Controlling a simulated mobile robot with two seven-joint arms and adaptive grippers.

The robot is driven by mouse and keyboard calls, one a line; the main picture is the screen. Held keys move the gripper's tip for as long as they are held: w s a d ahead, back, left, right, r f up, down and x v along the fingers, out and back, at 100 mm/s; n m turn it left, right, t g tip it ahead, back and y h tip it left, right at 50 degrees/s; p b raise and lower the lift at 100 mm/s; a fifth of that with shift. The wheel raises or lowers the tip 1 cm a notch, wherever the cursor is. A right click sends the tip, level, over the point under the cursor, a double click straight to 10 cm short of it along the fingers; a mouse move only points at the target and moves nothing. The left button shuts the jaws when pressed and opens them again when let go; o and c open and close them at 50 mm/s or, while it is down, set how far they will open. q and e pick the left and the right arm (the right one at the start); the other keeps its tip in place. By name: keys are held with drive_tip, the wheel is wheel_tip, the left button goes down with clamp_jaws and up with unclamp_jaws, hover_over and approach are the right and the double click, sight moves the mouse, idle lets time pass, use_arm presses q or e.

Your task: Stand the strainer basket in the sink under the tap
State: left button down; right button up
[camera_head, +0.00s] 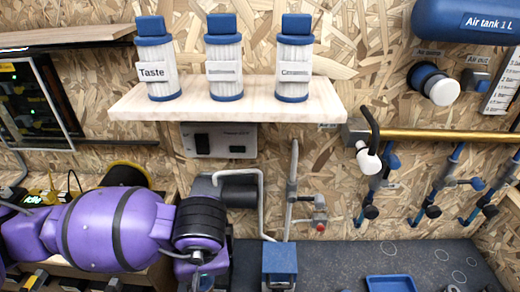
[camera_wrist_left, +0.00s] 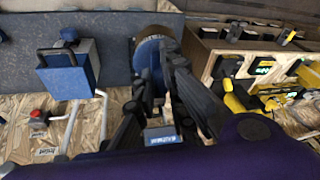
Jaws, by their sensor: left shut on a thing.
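My left arm, in purple, reaches in from the left in the head view, and its fingers are hidden below its dark wrist. In the left wrist view my left gripper (camera_wrist_left: 160,68) is shut on a rounded blue thing (camera_wrist_left: 149,53) with a tan edge. The black fingers cover part of it, and I cannot tell whether it is the strainer basket. A blue-topped box (camera_head: 281,259) stands right of the wrist, near a bent grey pipe (camera_head: 261,200) that may be the tap. The box, with a dark handle, also shows in the left wrist view (camera_wrist_left: 68,76). I cannot make out the sink clearly.
A wooden shelf (camera_head: 325,97) with blue-capped filter cartridges is above the arm. A brass pipe (camera_head: 450,135) with blue valves runs along the right wall. A blue tray (camera_head: 390,284) lies on the dark counter (camera_head: 345,256), which has free room around the tray.

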use_arm(q)
drive_tip(key=w+a+r+m, duration=0.2)
drive_tip(key=w+a+r, duration=0.1)
drive_tip(key=r, duration=0.4)
drive_tip(key=shift+w+a+r+m+h, duration=0.3)
drive_tip(key=shift+w+a, duration=0.1)
drive_tip(key=shift+w, duration=0.45)
drive_tip(key=shift+s, duration=0.15)
